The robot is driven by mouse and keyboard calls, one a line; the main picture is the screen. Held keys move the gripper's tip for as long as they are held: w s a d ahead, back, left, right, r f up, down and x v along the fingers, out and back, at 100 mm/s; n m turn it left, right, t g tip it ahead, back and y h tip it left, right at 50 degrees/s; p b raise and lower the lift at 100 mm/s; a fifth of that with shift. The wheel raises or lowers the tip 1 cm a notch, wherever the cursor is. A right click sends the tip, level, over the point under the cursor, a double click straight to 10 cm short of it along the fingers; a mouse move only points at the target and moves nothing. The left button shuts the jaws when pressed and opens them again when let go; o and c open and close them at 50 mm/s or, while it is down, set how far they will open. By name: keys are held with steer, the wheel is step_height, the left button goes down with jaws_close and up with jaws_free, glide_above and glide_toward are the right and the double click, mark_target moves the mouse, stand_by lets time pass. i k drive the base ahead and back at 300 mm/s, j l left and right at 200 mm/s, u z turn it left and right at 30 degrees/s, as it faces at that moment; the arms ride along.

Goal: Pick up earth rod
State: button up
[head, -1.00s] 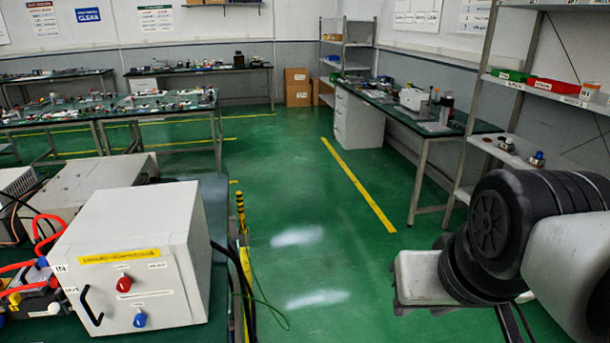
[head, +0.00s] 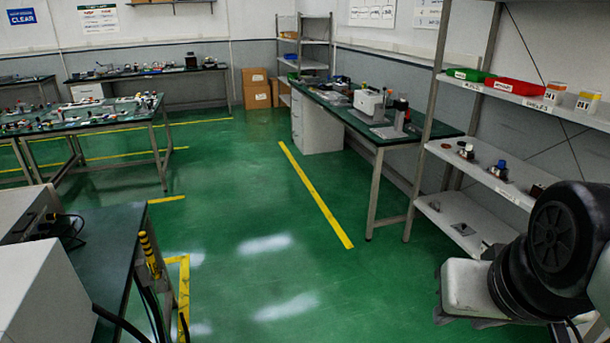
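A thin upright yellow rod with dark bands (head: 150,255), which looks like the earth rod, stands at the right edge of the dark-topped bench (head: 112,262) at the lower left. Its lower end is hard to make out among dark cables. My arm shows at the lower right as black and pale links, far to the right of the rod. My gripper is not in view, so I cannot tell whether it is open or shut.
A white box (head: 42,300) is cut off at the lower left. Dark cables (head: 150,305) hang by the bench edge. Green floor (head: 240,215) lies open in the middle. A long bench (head: 400,128) and a shelf rack (head: 490,180) stand on the right.

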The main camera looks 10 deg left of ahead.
mark_target(142, 235)
steer(key=i+u, duration=0.5)
steer(key=i, duration=0.2)
steer(key=i+l+u, duration=0.15)
steer(key=i+u, duration=0.3)
steer(key=i, duration=0.2)
steer(key=i+j+u, duration=0.1)
steer(key=i+u, duration=0.75)
steer(key=i+l+u, duration=0.2)
steer(key=u, duration=0.25)
steer(key=i+u, duration=0.5)
steer(key=k, duration=0.05)
